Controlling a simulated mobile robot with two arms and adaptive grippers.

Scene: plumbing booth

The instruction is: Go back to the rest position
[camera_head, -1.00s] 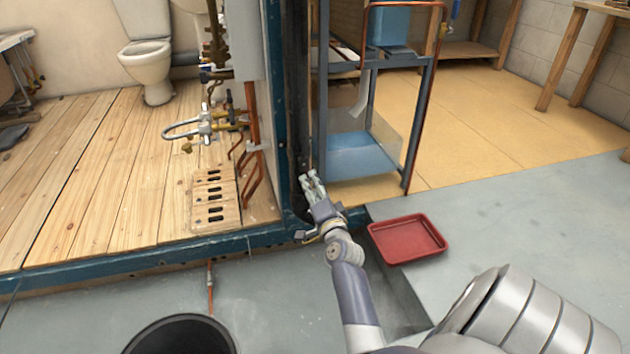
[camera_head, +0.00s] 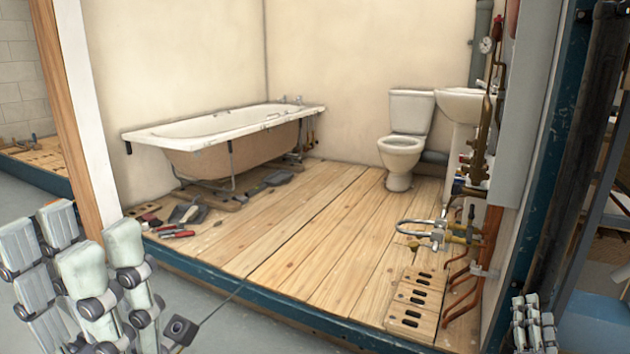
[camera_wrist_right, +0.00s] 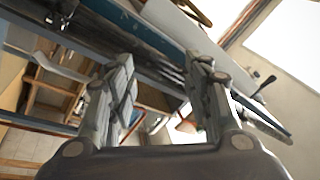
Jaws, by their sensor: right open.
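My left gripper (camera_head: 72,245) is large at the lower left of the head view. Its pale grey fingers point up and stand apart, with nothing seen between them. My right gripper (camera_head: 532,312) shows only its fingertips at the bottom right of the head view, beside the dark blue booth post. In the right wrist view its two fingers (camera_wrist_right: 160,85) are spread wide and nothing is held between them. Both grippers are in front of the booth. Most of both arms is out of view.
The booth's raised wooden floor (camera_head: 310,225) carries a bathtub (camera_head: 225,140), a toilet (camera_head: 402,150) and several hand tools. Copper pipes and a valve assembly (camera_head: 435,232) are near the right-hand wall. A dark blue post (camera_head: 560,150) stands close to my right gripper.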

